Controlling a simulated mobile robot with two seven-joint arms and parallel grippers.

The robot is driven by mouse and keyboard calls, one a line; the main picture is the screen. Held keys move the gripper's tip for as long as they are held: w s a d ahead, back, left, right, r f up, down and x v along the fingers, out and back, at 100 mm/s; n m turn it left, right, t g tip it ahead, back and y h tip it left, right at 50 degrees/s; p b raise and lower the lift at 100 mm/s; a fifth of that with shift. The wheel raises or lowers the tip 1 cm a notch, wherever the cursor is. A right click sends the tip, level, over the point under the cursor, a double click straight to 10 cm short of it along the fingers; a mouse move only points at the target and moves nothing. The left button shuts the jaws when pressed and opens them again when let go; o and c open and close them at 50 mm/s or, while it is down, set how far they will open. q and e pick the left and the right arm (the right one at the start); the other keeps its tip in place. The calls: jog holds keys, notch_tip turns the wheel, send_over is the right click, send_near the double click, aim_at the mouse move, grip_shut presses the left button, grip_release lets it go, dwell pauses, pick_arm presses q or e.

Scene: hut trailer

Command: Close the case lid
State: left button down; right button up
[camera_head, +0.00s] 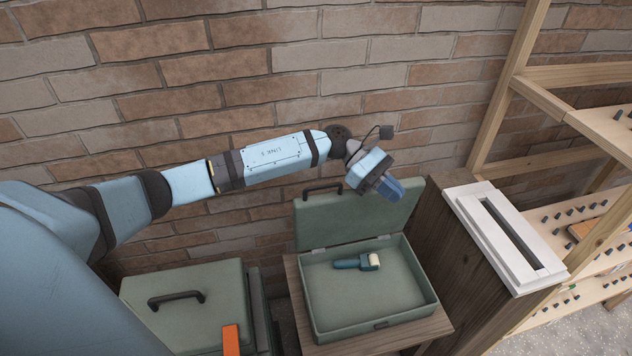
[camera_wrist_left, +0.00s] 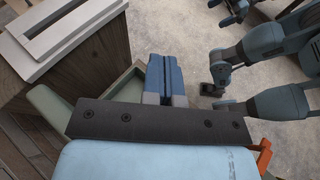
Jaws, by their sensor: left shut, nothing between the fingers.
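The green case (camera_head: 324,318) stands open on a small wooden stand. Its lid (camera_head: 340,226) is raised at the back, near the brick wall, with a dark handle on its upper edge. A small blue tool with a cream end (camera_head: 356,263) lies inside the case. My left gripper (camera_head: 386,190) is shut and empty at the right part of the lid's top edge and overlaps it in the head view; I cannot tell whether they touch. Its shut blue fingers (camera_wrist_left: 166,76) show in the left wrist view, with part of the green case (camera_wrist_left: 48,106) beside them.
A wooden cabinet with a white slotted top (camera_head: 505,238) stands close right of the case. A second, shut green case (camera_head: 190,280) and an orange piece (camera_head: 231,340) are at lower left. Wooden shelving (camera_head: 560,225) is at far right. The brick wall is close behind.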

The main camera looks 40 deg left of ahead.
pick_arm(q)
jog(key=w+a+r+m+g+y, duration=0.1)
jog(key=a+r+m+y, duration=0.15)
jog(key=a, duration=0.55)
jog(key=w+a+r+m+y, duration=0.15)
jog(key=a+y, duration=0.25)
jog(key=a, duration=0.5)
jog(key=w+a+r+m+g+y, duration=0.1)
jog(key=a+r+m+y, duration=0.2)
jog(key=a, duration=0.5)
jog(key=shift+y, duration=0.35)
jog(key=x, duration=0.4)
jog(key=s+d+p+x, duration=0.1)
jog(key=x, duration=0.3)
jog(key=d+r+p+x, duration=0.1)
jog(key=x, duration=0.4)
jog(key=shift+s, duration=0.4)
jog(key=shift+f, duration=0.1)
pick_arm(e)
jog(key=shift+s+r, duration=0.1)
jog(key=shift+r, duration=0.65)
jog(key=shift+f, duration=0.15)
